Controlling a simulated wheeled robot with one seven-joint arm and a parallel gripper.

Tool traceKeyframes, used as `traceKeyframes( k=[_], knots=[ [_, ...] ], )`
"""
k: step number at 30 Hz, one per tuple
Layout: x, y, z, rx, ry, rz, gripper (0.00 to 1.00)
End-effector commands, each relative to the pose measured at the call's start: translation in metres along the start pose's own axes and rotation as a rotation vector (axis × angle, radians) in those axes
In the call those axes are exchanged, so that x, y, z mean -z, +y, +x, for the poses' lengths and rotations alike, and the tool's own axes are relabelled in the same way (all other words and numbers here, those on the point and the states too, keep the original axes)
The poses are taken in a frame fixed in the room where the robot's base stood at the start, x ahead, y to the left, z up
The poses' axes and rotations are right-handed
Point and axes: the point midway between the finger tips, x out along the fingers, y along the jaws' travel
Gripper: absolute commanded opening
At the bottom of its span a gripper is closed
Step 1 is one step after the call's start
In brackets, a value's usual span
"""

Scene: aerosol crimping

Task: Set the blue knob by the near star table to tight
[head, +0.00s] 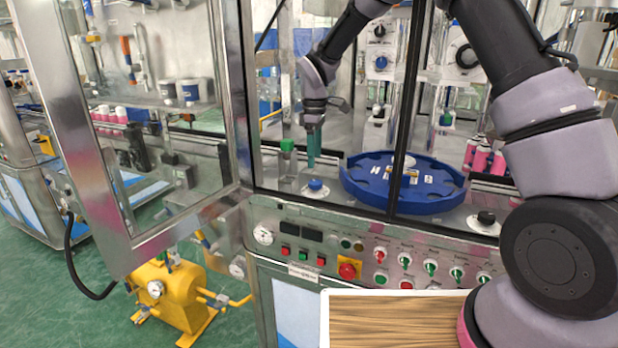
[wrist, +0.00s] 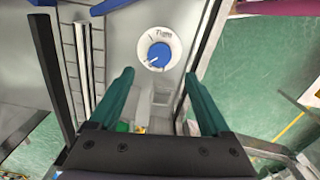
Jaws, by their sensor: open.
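The blue knob (head: 315,184) sits on a white round dial on the steel deck, left of the blue star table (head: 430,208). In the wrist view the blue knob (wrist: 159,55) is seen from above, with a pale pointer mark toward the lower left. Small lettering on the white dial (wrist: 172,40) is too small to read surely. My gripper (head: 311,164) points down above the knob, slightly left of it. In the wrist view the teal fingers of my gripper (wrist: 159,77) are apart, with nothing between them, and the knob lies just beyond their tips.
A green-capped post (head: 287,158) stands left of my gripper. A black knob (head: 486,218) is at the deck's right front. A dark window post (head: 405,120) rises before the star table. An open framed door (head: 120,245) stands left. The control panel (head: 330,240) runs below the deck.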

Motion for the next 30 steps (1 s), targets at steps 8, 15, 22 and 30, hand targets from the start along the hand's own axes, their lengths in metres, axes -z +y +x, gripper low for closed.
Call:
traceKeyframes(
  k=[8, 15, 22, 30],
  knots=[
    [-0.001, -0.001, 0.054, 0.003, -0.002, 0.002, 0.81],
    [-0.001, 0.0, 0.076, 0.001, 0.0, 0.004, 0.81],
    [0.0, 0.0, 0.078, 0.0, 0.001, 0.004, 0.81],
    [0.0, 0.0, 0.078, 0.0, 0.001, 0.004, 0.09]
  ],
)
